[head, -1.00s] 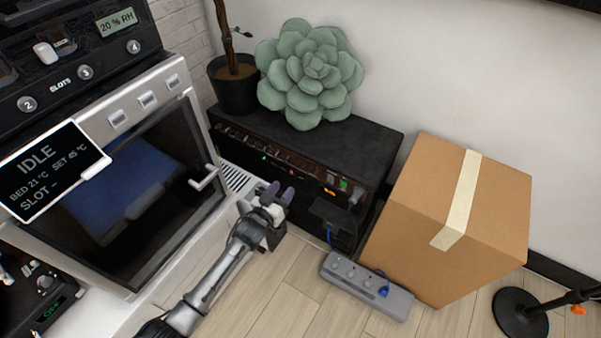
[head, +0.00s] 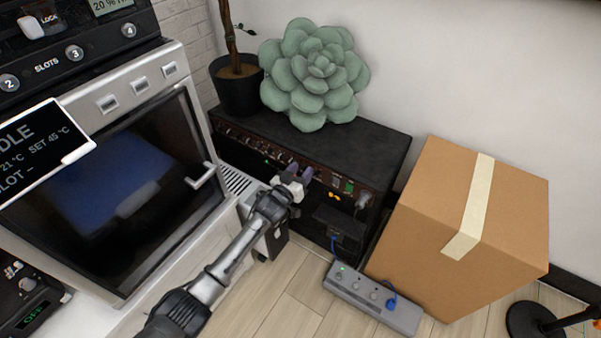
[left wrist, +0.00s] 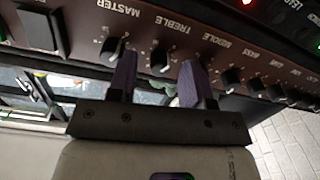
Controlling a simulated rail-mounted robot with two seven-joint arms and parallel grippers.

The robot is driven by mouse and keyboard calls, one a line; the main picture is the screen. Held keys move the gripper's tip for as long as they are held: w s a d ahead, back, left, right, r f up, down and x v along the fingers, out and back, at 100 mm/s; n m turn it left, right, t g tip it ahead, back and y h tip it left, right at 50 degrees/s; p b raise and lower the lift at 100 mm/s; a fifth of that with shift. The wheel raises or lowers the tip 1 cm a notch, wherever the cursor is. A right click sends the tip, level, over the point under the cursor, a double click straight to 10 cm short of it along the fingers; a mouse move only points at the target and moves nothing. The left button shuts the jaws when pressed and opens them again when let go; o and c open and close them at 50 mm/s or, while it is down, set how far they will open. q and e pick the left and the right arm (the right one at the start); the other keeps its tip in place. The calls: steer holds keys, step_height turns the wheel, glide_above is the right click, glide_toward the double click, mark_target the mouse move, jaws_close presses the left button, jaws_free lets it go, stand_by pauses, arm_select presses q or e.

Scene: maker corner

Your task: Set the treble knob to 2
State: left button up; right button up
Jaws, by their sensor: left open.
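The amplifier (head: 330,145) is a black box on the floor by the wall, with a row of knobs along its front panel. In the left wrist view the black treble knob (left wrist: 160,60) sits under the TREBLE label, between the master knob (left wrist: 112,48) and the middle knob (left wrist: 231,78). My left gripper (head: 293,176) is at the amplifier's front panel. Its two purple fingers, also in the left wrist view (left wrist: 158,66), are open and appear on either side of the treble knob. I cannot tell whether they touch it. The knob's exact setting is too small to read.
A plush succulent (head: 314,75) and a potted plant (head: 238,88) stand at the back. A cardboard box (head: 410,220) is to the right. A grey power strip (head: 372,298) lies on the floor. A silver-framed oven-like machine (head: 120,200) with a handle stands close on the left.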

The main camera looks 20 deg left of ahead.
arm_select(q)
jaws_close()
stand_by(0.4)
